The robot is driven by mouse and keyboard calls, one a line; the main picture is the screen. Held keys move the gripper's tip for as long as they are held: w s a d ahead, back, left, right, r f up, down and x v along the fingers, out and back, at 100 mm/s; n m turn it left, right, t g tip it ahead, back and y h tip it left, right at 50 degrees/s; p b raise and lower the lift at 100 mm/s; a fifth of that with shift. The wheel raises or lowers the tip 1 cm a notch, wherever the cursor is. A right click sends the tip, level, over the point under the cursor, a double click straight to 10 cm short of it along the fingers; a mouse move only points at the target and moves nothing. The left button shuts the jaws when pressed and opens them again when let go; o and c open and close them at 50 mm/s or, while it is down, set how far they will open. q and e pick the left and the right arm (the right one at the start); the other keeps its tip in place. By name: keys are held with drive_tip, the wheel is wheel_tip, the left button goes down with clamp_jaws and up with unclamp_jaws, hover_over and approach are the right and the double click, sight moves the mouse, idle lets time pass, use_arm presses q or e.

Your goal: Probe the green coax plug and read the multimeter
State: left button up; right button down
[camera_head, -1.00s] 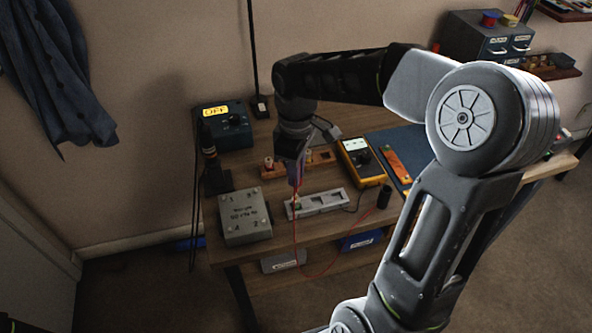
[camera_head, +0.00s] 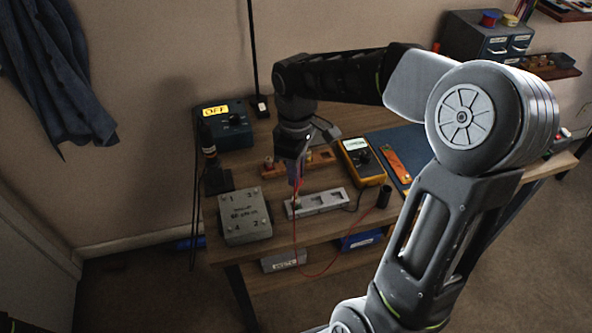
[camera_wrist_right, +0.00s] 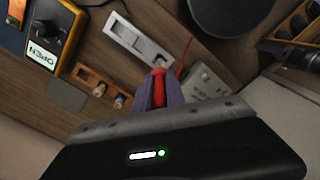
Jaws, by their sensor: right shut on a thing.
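My right gripper (camera_head: 296,178) is shut on a red probe (camera_wrist_right: 158,86), pointing down at the left end of a light grey socketed block (camera_head: 330,201). The block also shows in the wrist view (camera_wrist_right: 131,36). The probe tip is close to that end; contact cannot be told. No green coax plug can be made out; the gripper and probe cover that spot. The yellow multimeter (camera_head: 350,171) lies right of the wooden rack, and in the wrist view (camera_wrist_right: 66,17) its display reads OPEN. My left gripper is not in view.
A wooden rack (camera_head: 322,158) with brass-coloured plugs stands behind the block. A grey numbered box (camera_head: 243,222) is at the left, a dark blue box marked OFF (camera_head: 236,136) behind it. A black cylinder (camera_head: 384,196) stands at the front right. The red lead hangs over the table's front edge.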

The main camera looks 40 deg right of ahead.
drive_tip(key=shift+r+p, duration=1.95)
drive_tip(key=shift+r, duration=0.55)
